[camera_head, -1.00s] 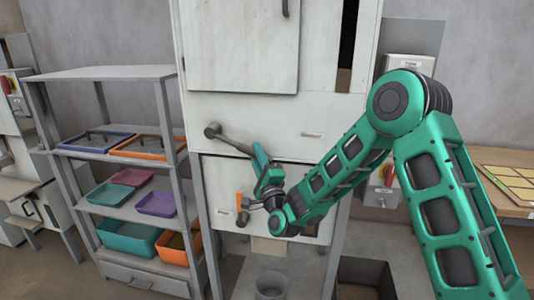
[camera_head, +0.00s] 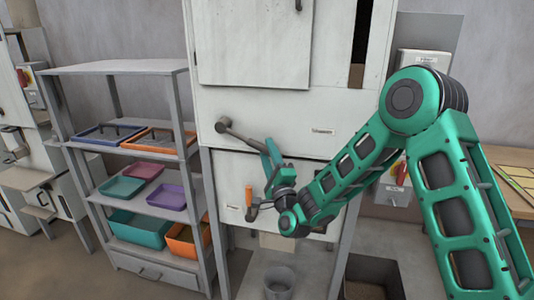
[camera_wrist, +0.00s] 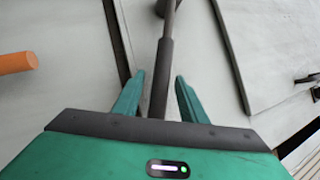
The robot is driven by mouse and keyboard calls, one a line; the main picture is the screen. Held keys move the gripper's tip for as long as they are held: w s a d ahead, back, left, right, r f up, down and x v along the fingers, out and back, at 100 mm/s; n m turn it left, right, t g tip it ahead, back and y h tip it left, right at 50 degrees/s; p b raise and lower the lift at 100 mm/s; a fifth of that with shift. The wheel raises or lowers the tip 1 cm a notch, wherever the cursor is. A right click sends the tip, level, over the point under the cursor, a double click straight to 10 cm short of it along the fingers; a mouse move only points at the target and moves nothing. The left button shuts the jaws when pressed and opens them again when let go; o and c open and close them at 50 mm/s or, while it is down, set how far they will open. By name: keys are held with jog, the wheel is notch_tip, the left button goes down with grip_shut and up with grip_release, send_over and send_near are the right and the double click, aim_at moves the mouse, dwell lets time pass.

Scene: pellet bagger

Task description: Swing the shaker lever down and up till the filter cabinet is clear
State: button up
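The shaker lever (camera_head: 243,138) has a dark round hub on the white filter cabinet (camera_head: 285,105) and slopes down to the right in the head view. In the wrist view its dark grip (camera_wrist: 162,75) runs between the fingers of my gripper (camera_wrist: 159,76). The fingers stand apart on either side of the grip, with a gap visible at least on the left. In the head view my gripper (camera_head: 269,152) is at the lever's lower end, which it partly hides. A dark upright slot (camera_head: 362,35) in the cabinet shows brown at its bottom.
An orange handle (camera_head: 249,196) sticks out below the lever, close to my gripper; it also shows in the wrist view (camera_wrist: 16,62). A grey shelf (camera_head: 110,68) with coloured trays stands at left. A bucket (camera_head: 279,283) and a dark open bin (camera_head: 398,268) are on the floor.

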jog(key=v, duration=0.9)
jog(key=shift+s+d+f, duration=0.15)
jog(key=shift+d+f, duration=0.05)
